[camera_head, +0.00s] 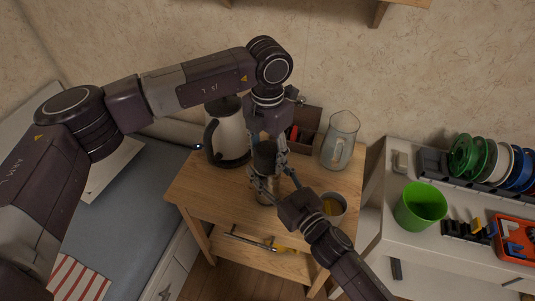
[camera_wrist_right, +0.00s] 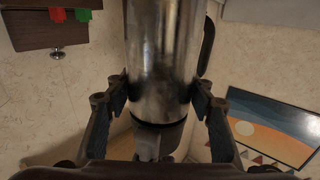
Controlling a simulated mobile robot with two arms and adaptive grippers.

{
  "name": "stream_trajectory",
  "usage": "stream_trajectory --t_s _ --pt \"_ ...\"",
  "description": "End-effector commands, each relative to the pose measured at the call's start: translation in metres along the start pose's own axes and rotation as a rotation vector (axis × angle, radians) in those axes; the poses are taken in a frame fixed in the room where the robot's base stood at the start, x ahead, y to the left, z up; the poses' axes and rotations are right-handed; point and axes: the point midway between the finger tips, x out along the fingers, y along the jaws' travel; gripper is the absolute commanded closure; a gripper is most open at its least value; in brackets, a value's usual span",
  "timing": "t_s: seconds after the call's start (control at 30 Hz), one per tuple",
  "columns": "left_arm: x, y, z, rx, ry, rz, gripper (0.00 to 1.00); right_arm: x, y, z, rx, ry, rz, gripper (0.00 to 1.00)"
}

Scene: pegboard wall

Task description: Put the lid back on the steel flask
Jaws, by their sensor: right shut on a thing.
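The steel flask (camera_head: 266,190) stands upright near the middle of the small wooden table. A dark cylindrical lid (camera_head: 264,156) is at its top; whether it is seated is hidden by the fingers. My left gripper (camera_head: 267,160) comes down from above with its fingers around the dark lid; I cannot tell whether they press on it. My right gripper (camera_head: 272,184) reaches in from the lower right and is shut on the flask's side. In the right wrist view the shiny flask body (camera_wrist_right: 163,60) fills the space between the right fingers (camera_wrist_right: 163,100).
A white kettle (camera_head: 231,142) stands left of the flask, close to the left arm. Behind are a wooden box (camera_head: 311,120) and a glass jug (camera_head: 341,145). A cup with yellow contents (camera_head: 333,208) is near the right gripper. A green cup (camera_head: 421,207) stands on the white unit.

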Motion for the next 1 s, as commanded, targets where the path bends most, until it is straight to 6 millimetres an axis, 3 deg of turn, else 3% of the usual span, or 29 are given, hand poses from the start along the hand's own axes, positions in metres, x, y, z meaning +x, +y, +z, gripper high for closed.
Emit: stream_trajectory --t_s 0.17,0.57,1.0 --pt "0.0 0.001 0.0 -0.001 0.0 0.001 0.32 0.0 0.0 0.0 0.001 0.0 0.0 1.0" --pt "-0.009 0.001 0.001 -0.001 -0.002 0.001 0.31 0.0 0.0 0.0 0.001 0.0 0.0 1.0" --pt "-0.094 0.001 0.001 0.0 -0.002 0.002 0.31 0.0 0.0 0.0 0.001 0.0 0.0 1.0"
